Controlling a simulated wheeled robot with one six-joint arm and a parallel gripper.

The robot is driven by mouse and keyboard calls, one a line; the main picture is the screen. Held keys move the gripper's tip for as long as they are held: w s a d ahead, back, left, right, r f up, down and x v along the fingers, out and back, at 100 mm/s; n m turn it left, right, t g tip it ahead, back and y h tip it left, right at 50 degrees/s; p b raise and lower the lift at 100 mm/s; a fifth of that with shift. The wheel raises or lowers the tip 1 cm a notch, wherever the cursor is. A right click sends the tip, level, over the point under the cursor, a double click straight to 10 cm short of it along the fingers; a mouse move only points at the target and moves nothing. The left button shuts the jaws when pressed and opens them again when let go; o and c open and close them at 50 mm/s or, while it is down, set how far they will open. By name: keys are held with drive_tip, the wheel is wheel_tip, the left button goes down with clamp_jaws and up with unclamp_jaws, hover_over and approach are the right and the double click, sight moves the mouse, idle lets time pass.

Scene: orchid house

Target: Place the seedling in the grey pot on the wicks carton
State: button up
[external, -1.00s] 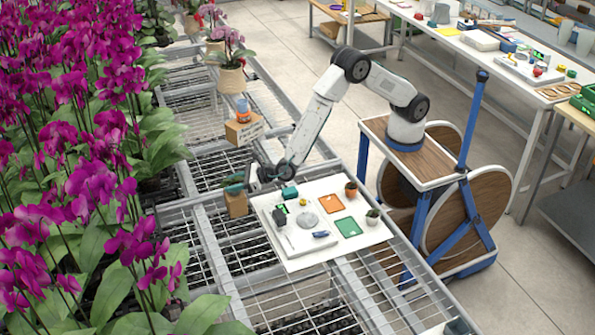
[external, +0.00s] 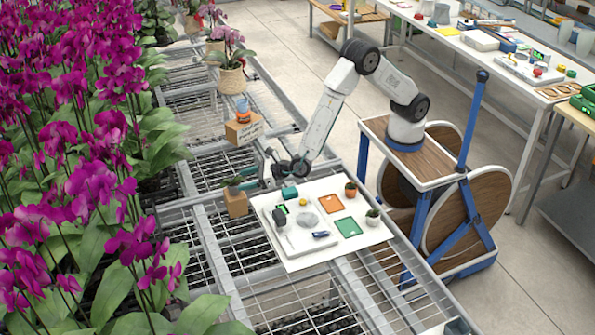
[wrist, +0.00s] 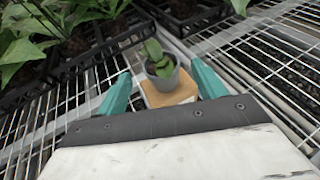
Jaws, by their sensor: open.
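The seedling in the grey pot (external: 233,185) stands upright on a small brown carton (external: 236,204) beside the white board. The wrist view shows the grey pot (wrist: 163,78) with its green leaves on top of the carton (wrist: 169,93). My gripper (external: 254,173) is open, just to the right of the pot in the external view. In the wrist view its teal fingers (wrist: 160,84) are spread on either side, with clear gaps to the pot. Any print on this carton cannot be read.
A second, lettered carton (external: 243,130) with a blue and orange pot (external: 243,108) on it stands farther back. The white board (external: 290,262) holds small potted plants, coloured squares and tools. Dense orchids (external: 85,150) fill the left side. The bench is open metal mesh.

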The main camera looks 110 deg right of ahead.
drive_tip(key=v, duration=0.7)
drive_tip(key=s+d+r+m+g+h, duration=0.35)
drive_tip(key=s+d+r+m, duration=0.25)
drive_tip(key=d+r+m, duration=0.3)
drive_tip(key=s+d+r+m+g+h, duration=0.1)
drive_tip(key=s+d+r+m+g, duration=0.1)
drive_tip(key=s+d+r+m, duration=0.35)
drive_tip(key=s+d+r+m+g+h, duration=0.1)
drive_tip(key=s+d+r+m+g, duration=0.2)
drive_tip(key=s, duration=0.5)
drive_tip(key=s+d+r+m+g+y, duration=0.1)
drive_tip(key=s+m+g+y, duration=0.45)
drive_tip(key=s, duration=0.95)
drive_tip(key=s+a+m+y, duration=0.2)
drive_tip(key=s+a+m, duration=0.2)
drive_tip(key=s, duration=0.3)
drive_tip(key=s+a+m+t+y, duration=0.1)
drive_tip(key=s+a+m+y, duration=0.2)
drive_tip(key=s, duration=0.4)
drive_tip(key=a+m, duration=0.1)
drive_tip(key=a, duration=0.1)
drive_tip(key=shift+a+f+m+t, duration=0.25)
drive_tip(key=shift+f+m+t, duration=0.05)
drive_tip(key=shift+f, duration=0.1)
drive_tip(key=shift+s, duration=0.1)
